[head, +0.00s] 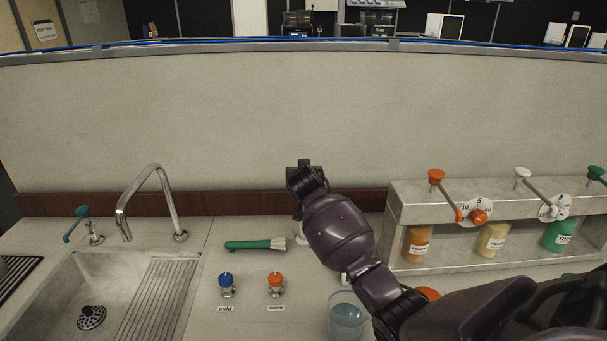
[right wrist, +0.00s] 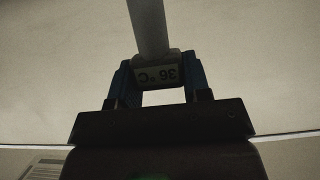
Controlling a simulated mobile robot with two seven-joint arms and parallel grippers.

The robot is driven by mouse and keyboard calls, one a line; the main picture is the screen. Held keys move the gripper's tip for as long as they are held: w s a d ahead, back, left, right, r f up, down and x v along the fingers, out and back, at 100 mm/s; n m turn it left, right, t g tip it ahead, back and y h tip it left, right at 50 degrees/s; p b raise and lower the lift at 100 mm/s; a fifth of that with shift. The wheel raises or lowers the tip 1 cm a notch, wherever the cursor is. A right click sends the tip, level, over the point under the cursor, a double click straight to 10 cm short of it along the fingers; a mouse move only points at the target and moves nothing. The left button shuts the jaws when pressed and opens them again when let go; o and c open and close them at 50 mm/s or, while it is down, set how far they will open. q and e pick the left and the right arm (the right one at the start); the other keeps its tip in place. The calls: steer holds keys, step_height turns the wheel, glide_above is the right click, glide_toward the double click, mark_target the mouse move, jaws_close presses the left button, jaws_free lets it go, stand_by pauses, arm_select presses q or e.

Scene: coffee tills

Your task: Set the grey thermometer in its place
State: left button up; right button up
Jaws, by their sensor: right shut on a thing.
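The grey thermometer (right wrist: 149,28) is held in my right gripper (right wrist: 160,78) in the right wrist view. Its display head, reading 36 °C upside down, sits between the two blue fingers, and its grey stem extends to the top edge of the picture. In the head view my right gripper (head: 304,172) is raised above the back of the counter, in front of the pale panel. The thermometer cannot be made out there. A small pale object (head: 300,239) below the gripper is partly hidden by my arm; I cannot tell what it is. My left gripper is not in view.
A glass of water (head: 346,318) stands at the front, partly behind my right arm. Blue (head: 226,282) and orange (head: 276,281) knobs and a green-handled brush (head: 256,244) lie left of it. A sink (head: 120,300) is at left, a bottle shelf (head: 480,262) at right.

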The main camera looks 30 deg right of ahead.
steer(key=shift+f+b, duration=1.75)
steer(key=shift+f, duration=1.25)
steer(key=shift+s+f, duration=0.1)
steer(key=shift+f, duration=0.15)
